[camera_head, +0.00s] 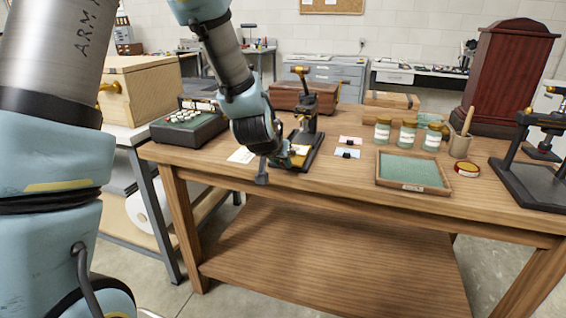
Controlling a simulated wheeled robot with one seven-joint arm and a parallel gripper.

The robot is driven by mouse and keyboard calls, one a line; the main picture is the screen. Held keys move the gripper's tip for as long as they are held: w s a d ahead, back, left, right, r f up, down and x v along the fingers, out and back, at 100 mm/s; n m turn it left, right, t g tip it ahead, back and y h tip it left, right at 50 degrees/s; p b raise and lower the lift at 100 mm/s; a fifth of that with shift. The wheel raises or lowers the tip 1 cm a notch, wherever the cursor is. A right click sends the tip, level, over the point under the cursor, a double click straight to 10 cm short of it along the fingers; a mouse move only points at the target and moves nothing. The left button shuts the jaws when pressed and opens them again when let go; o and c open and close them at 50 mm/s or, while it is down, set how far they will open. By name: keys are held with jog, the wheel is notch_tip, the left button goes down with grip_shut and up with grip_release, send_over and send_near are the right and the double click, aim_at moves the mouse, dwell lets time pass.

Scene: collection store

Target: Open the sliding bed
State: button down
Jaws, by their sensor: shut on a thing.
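A black upright stand (311,109) with a brass-coloured top is on the wooden table, left of centre. Its dark base (306,163) extends towards the front edge. The sliding bed (299,150) looks like the pale and yellowish part low on this base, partly hidden by my arm. My gripper (279,165) is at the front left end of the base, low over the table's front edge, and shut on the near end of the bed. The grip itself is small and mostly hidden, and how far the bed is slid cannot be told.
A dark box with pale pieces (189,128) stands left of my gripper. Small cards (348,147), several jars (408,134), a green-lined tray (412,184) and another black stand (536,178) are to the right. The table's front edge (340,203) is close below my gripper.

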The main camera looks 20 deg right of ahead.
jog(key=c, duration=0.7)
grip_release()
jog(key=v, duration=1)
jog(key=shift+s+a+r+b, duration=0.2)
jog(key=shift+r+b, duration=0.1)
jog(key=shift+b, duration=0.1)
jog(key=s+a+f+n+g+y+p, duration=0.1)
jog(key=a+n+y, duration=0.1)
jog(key=a, duration=0.8)
jog(key=s+a+f+n+g+y+p, duration=0.1)
jog(key=a+n+g+y, duration=0.1)
jog(key=a, duration=0.8)
jog(key=s+a+f+n+g+y+p, duration=0.1)
jog(key=a+n+g+y, duration=0.1)
jog(key=a, duration=0.8)
jog(key=shift+s+f+n, duration=0.2)
jog(key=shift+s+n, duration=0.05)
jog(key=shift+n, duration=0.45)
